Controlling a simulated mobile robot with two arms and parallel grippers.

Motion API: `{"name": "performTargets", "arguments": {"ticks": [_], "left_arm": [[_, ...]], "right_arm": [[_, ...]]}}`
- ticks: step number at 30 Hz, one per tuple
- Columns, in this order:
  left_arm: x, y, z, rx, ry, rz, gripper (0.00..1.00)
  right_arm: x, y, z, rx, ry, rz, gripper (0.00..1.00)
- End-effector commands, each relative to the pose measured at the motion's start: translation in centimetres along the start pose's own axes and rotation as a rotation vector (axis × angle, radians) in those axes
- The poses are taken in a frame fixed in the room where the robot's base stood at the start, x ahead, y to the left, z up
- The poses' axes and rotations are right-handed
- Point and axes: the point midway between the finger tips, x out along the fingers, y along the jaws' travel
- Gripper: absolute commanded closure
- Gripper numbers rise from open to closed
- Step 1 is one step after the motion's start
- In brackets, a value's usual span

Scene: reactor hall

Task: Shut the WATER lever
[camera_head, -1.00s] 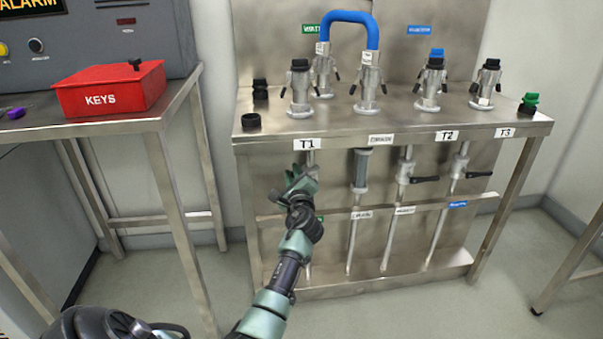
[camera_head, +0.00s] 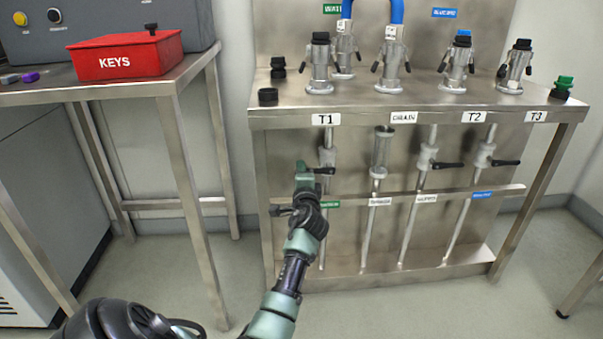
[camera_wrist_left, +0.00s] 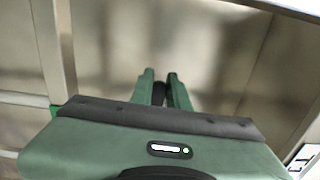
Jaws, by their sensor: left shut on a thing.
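The T1 valve (camera_head: 327,157) is a grey body on a thin pipe below the bench top, above a small green label (camera_head: 330,204) whose text is too small to read. A short black lever (camera_head: 323,171) shows between this valve and my left gripper (camera_head: 303,168). My left gripper is in front of the pipe, just left of the valve body, and is shut on the lever. In the left wrist view the two green fingers (camera_wrist_left: 160,80) stand close together with a dark piece (camera_wrist_left: 158,95) between them. My right gripper is out of view.
The steel bench (camera_head: 420,117) carries several metal couplings and a blue hose (camera_head: 397,12). Black levers on the T2 valve (camera_head: 448,165) and T3 valve (camera_head: 506,162) point right. A lower rail (camera_head: 480,192) crosses the pipes. A red KEYS box (camera_head: 122,58) stands on the left table.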

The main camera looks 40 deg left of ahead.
Motion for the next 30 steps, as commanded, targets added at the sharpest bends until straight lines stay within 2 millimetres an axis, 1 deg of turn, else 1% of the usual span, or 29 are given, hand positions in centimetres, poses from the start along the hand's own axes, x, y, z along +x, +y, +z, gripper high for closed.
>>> {"name": "performTargets", "arguments": {"ticks": [1, 3, 19, 20, 21, 22, 30], "left_arm": [[-0.02, 0.51, 0.05, -0.016, -0.002, 0.004, 1.0], [-0.01, 0.61, 0.05, -0.032, -0.002, 0.004, 1.0], [-0.02, 0.7, 0.03, -0.057, -0.002, 0.005, 1.0], [-0.02, 0.7, 0.02, -0.057, -0.002, 0.005, 0.81], [-0.02, 0.71, 0.02, -0.057, -0.002, 0.005, 0.7], [-0.02, 0.7, 0.02, -0.056, -0.002, 0.005, 0.62], [-0.01, 0.55, -0.01, -0.055, -0.001, 0.002, 0.62]], "right_arm": [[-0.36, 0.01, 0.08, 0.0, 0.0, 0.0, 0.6], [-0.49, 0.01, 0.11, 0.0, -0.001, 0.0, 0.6], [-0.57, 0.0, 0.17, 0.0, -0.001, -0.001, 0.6], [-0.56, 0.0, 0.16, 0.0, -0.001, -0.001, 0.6], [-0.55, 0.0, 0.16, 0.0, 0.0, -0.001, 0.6], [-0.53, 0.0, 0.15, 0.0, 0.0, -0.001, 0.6], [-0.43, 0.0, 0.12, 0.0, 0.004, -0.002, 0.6]]}}
